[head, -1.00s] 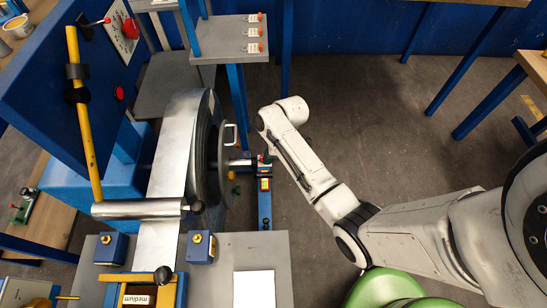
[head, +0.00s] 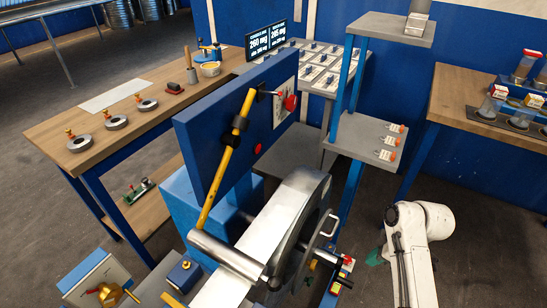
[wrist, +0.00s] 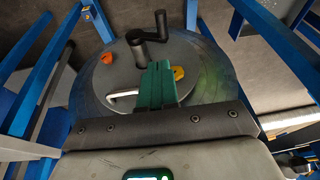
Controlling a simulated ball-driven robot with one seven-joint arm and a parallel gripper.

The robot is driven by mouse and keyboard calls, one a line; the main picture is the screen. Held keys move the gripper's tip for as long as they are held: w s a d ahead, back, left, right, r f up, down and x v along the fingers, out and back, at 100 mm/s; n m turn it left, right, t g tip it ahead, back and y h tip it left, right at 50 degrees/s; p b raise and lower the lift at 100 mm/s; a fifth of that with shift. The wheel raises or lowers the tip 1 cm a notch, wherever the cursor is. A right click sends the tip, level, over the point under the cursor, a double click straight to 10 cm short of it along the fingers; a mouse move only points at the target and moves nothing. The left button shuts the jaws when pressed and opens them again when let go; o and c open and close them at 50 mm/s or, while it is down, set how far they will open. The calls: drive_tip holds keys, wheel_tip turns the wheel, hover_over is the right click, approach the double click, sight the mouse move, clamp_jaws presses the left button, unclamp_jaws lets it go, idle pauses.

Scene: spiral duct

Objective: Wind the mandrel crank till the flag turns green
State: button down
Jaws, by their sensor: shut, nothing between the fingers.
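The mandrel's round grey disc (wrist: 205,70) fills the upper middle of the wrist view. Its dark crank (wrist: 140,42) has an offset upright grip near the top. My gripper (wrist: 158,66) is shut, its green fingers pressed together with nothing between them. In the picture the fingertips lie just below the crank hub; contact cannot be told. In the head view the mandrel wheel (head: 312,232) stands at lower middle with a metal strip (head: 285,212) over it. A red disc (head: 290,103) sits on a white plate on the blue panel; I cannot tell if it is the flag.
A yellow lever (head: 226,160) stands before the blue panel (head: 200,150). A grey shelf post (head: 365,145) rises behind the wheel. A wooden bench (head: 95,120) is at left, another (head: 460,100) at right.

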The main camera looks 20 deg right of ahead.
drive_tip(key=c, duration=1.9)
unclamp_jaws()
drive_tip(key=o, duration=0.5)
drive_tip(key=shift+o, duration=0.7)
drive_tip(key=shift+f, duration=0.3)
drive_tip(key=o, duration=0.3)
wheel_tip(320, 180, down, 6)
drive_tip(key=s+a+m+t+y+b, duration=0.1)
drive_tip(key=m+t+y+b, duration=0.1)
drive_tip(key=m+b, duration=0.3)
drive_tip(key=shift+s+a+f+m+b, duration=0.15)
drive_tip(key=shift+a+f+m+b, duration=0.1)
drive_tip(key=shift+m+b, duration=0.15)
drive_tip(key=m+t+b, duration=1)
drive_tip(key=m+b, duration=0.3)
drive_tip(key=m, duration=1)
approach(342, 280)
drive_tip(key=d+f, duration=0.1)
drive_tip(key=f, duration=0.1)
drive_tip(key=shift+y, duration=0.3)
drive_tip(key=x, duration=0.3)
drive_tip(key=b+x, duration=0.1)
drive_tip(key=x, duration=0.3)
drive_tip(key=b+x, duration=0.1)
drive_tip(key=x, duration=0.2)
drive_tip(key=shift+w+r, duration=0.2)
drive_tip(key=shift+w, duration=0.15)
clamp_jaws()
